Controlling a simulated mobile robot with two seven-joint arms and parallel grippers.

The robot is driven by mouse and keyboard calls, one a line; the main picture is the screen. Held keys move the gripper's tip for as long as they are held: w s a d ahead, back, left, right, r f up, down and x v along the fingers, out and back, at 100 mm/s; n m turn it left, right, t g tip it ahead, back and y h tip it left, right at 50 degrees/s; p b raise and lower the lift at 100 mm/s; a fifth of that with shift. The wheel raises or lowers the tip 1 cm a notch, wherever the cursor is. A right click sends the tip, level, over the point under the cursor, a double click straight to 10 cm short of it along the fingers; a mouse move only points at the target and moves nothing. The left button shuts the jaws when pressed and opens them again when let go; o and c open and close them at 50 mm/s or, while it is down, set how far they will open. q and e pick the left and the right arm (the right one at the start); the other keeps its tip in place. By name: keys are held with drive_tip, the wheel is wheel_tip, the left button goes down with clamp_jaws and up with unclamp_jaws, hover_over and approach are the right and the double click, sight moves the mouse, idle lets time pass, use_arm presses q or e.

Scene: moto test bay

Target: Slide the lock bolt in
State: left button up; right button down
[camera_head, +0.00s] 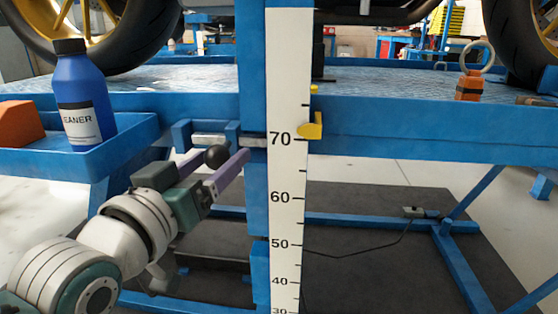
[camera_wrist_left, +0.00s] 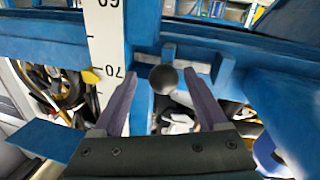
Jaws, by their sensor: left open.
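The lock bolt (camera_head: 208,139) is a silver bar in a blue bracket left of the blue post, with a round black knob (camera_head: 216,157) standing out from it. A silver piece (camera_head: 253,142) also shows on the post in line with the bar. My left gripper (camera_head: 226,154) is open, with its purple fingers on either side of the knob. In the left wrist view the knob (camera_wrist_left: 163,79) sits between the spread fingertips (camera_wrist_left: 160,72), with gaps on both sides. The silver bar (camera_wrist_left: 190,67) shows behind it. My right gripper is not in view.
A white scale (camera_head: 286,160) with a yellow pointer (camera_head: 314,128) runs down the post. A blue tray (camera_head: 40,158) with a blue cleaner bottle (camera_head: 82,100) and an orange block (camera_head: 20,122) is at the left. The blue lift deck (camera_head: 400,135) extends right.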

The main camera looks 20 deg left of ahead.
use_arm(q)
drive_tip(key=s+p, duration=0.2)
drive_tip(key=s, duration=0.6)
drive_tip(key=shift+d, duration=0.15)
drive_tip(key=shift+s, duration=0.1)
